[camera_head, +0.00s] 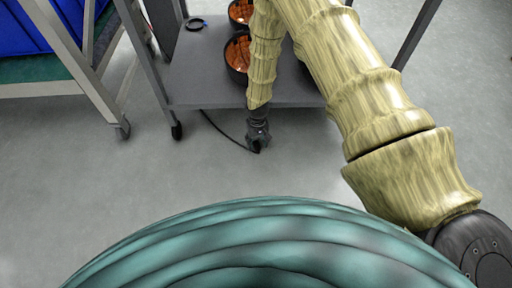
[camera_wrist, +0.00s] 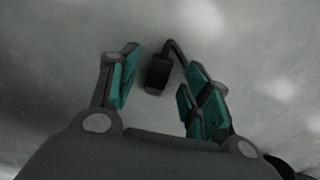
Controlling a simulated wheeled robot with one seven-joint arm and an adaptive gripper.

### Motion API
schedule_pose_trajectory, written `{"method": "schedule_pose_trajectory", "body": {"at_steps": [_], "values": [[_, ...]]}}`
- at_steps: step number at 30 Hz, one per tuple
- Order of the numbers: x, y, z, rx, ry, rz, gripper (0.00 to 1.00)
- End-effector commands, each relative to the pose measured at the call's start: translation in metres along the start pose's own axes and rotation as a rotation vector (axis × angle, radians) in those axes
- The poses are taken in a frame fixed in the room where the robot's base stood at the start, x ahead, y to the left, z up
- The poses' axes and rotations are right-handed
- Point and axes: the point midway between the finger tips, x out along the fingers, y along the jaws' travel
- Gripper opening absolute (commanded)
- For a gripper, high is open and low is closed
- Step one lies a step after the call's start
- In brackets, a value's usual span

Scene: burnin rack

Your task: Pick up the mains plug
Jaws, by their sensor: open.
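The mains plug (camera_wrist: 157,74) is a small dark block on the grey floor in the wrist view. Its black cord bends up from it and runs down to the right behind the right finger. My gripper (camera_wrist: 162,86) is open, with teal finger pads on either side of the plug. The plug sits between the fingertips, nearer the left one, and I cannot tell whether it touches. In the head view my gripper (camera_head: 257,142) points down close to the floor in front of the rack. The plug is not clearly distinguishable from the dark gripper there.
The black cord (camera_head: 222,130) runs from under the grey shelf (camera_head: 205,75) to my gripper. A wheeled frame with blue bins (camera_head: 25,30) stands left. The floor in front is clear.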

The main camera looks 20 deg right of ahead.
Motion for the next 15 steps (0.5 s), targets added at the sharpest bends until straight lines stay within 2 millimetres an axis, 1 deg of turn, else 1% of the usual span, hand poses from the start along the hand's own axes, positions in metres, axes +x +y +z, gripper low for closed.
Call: {"method": "schedule_pose_trajectory", "body": {"at_steps": [1, 3, 12, 14, 15], "values": [[0.0108, 0.0000, -0.0006, 0.000, 0.001, 0.000, 0.48], [0.0160, 0.0000, -0.0010, 0.000, 0.001, 0.000, 0.48], [0.0176, -0.0001, -0.0007, 0.001, 0.001, 0.000, 0.48], [0.0176, -0.0001, -0.0007, 0.001, 0.001, 0.000, 0.37], [0.0176, -0.0001, -0.0007, 0.001, 0.001, 0.000, 0.30]]}}
